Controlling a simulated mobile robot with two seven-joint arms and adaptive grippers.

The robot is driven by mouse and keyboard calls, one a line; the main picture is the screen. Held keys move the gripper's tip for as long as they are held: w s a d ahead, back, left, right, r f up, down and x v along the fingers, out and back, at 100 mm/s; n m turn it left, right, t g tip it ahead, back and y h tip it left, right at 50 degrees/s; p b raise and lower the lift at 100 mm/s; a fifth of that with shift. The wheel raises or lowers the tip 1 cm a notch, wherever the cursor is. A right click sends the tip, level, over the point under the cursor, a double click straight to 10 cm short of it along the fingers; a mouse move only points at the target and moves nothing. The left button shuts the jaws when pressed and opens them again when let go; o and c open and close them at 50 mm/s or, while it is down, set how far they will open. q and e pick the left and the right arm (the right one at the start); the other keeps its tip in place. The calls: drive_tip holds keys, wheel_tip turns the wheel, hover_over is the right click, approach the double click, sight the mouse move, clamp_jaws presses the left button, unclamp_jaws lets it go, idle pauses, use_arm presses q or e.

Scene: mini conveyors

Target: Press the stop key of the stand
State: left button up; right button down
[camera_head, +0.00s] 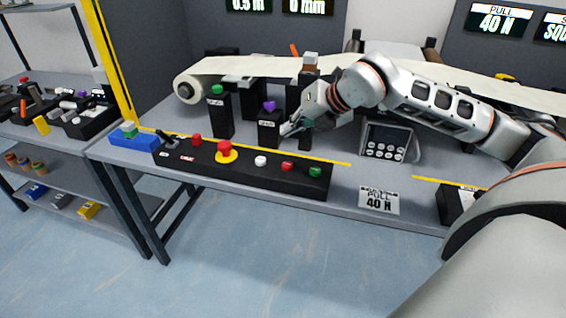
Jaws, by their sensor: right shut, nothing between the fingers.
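My right gripper (287,130) is shut and empty. Its fingertips are just right of a black post with a purple key on top (268,127), and I cannot tell if they touch it. Another black post with a green key (219,113) stands to the left. A black control box (309,183) lies along the table's front with a large red mushroom button on a yellow ring (226,152) and several smaller red, white and green buttons. A grey panel with several round keys (385,145) stands under my right forearm. The labels are too small to read, so I cannot tell which is the stop key.
A pale belt (250,66) runs across the back from a roll (188,89). A blue block (134,141) is at the table's left corner. A "PULL 40 N" card (379,200) lies at the front edge. A shelf (62,160) with small items stands left.

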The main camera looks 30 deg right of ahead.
use_arm(q)
drive_tip(key=shift+f, duration=0.1)
use_arm(e)
drive_tip(key=shift+w+d+r, duration=0.1)
drive_tip(key=shift+d+r, duration=0.15)
drive_tip(key=shift+d, duration=0.05)
use_arm(q)
drive_tip(key=shift+s+f, duration=0.1)
use_arm(e)
drive_tip(key=b, duration=0.4)
hover_over(290, 165)
wheel_tip(290, 165, down, 8)
drive_tip(key=shift+r, duration=0.2)
drive_tip(key=shift+f, duration=0.55)
use_arm(q)
drive_tip(key=f, duration=0.1)
drive_tip(key=a+f, duration=0.1)
drive_tip(key=f, duration=0.1)
drive_tip(key=shift+f+b, duration=0.2)
drive_tip(key=shift+b, duration=0.2)
use_arm(e)
drive_tip(key=shift+f, duration=0.15)
use_arm(q)
drive_tip(key=shift+s+f, duration=0.15)
drive_tip(key=shift+f, duration=0.05)
drive_tip(key=shift+s+f+b, duration=0.2)
drive_tip(key=shift+f+b, duration=0.15)
drive_tip(key=shift+f, duration=0.1)
use_arm(e)
drive_tip(key=shift+f, duration=0.4)
